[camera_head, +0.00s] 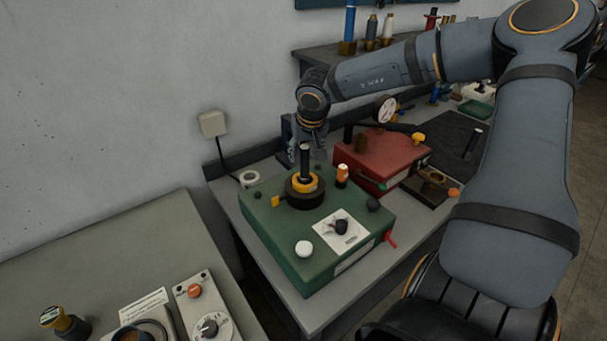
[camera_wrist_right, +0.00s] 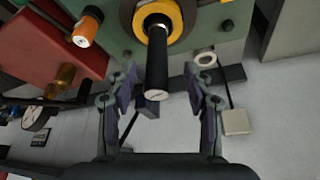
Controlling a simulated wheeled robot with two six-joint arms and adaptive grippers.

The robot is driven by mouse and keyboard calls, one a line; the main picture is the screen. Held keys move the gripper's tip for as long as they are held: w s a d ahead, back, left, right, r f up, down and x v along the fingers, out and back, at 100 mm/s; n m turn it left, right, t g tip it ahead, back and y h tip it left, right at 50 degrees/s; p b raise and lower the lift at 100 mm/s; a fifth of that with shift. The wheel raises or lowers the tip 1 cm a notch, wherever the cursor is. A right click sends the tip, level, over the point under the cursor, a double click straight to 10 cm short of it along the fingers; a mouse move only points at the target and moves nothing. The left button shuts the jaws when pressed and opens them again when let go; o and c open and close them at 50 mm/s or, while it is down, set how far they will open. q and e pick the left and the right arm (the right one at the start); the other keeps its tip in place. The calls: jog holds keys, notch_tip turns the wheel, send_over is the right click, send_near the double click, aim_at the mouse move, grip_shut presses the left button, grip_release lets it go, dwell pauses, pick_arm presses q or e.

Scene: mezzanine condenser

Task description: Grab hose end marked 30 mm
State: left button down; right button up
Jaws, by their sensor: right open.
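An upright black cylinder (camera_head: 305,160), which looks like the hose end, rises from a yellow ring (camera_head: 303,184) on a green box (camera_head: 292,238). No 30 mm marking is readable on it. My right gripper (camera_head: 306,145) is at the cylinder's top and is open. In the right wrist view the cylinder (camera_wrist_right: 157,62) points toward the camera, its pale end face between the spread fingers of the gripper (camera_wrist_right: 160,82). I see a gap on both sides, with no clear contact. My left gripper is not in view.
An orange-capped fitting (camera_head: 342,175) stands close to the cylinder. A red box (camera_head: 381,158) with a gauge (camera_head: 387,110) is behind to the right. The wall (camera_head: 120,100) is close behind the bench.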

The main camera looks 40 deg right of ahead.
aim_at(307, 160)
jog(key=shift+w+d+f, duration=0.15)
jog(key=shift+d+f, duration=0.1)
jog(key=shift+f, duration=0.2)
notch_tip(307, 160, down, 2)
jog(key=shift+d+f+p, duration=0.1)
jog(key=shift+p, duration=0.9)
jog(key=shift+x, duration=1.2)
jog(key=shift+w+f, duration=0.15)
jog(key=shift+f, duration=0.05)
jog(key=shift+r, duration=0.1)
jog(key=shift+c, duration=1)
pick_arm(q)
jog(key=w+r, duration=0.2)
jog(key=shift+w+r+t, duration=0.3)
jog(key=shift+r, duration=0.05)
pick_arm(e)
grip_shut()
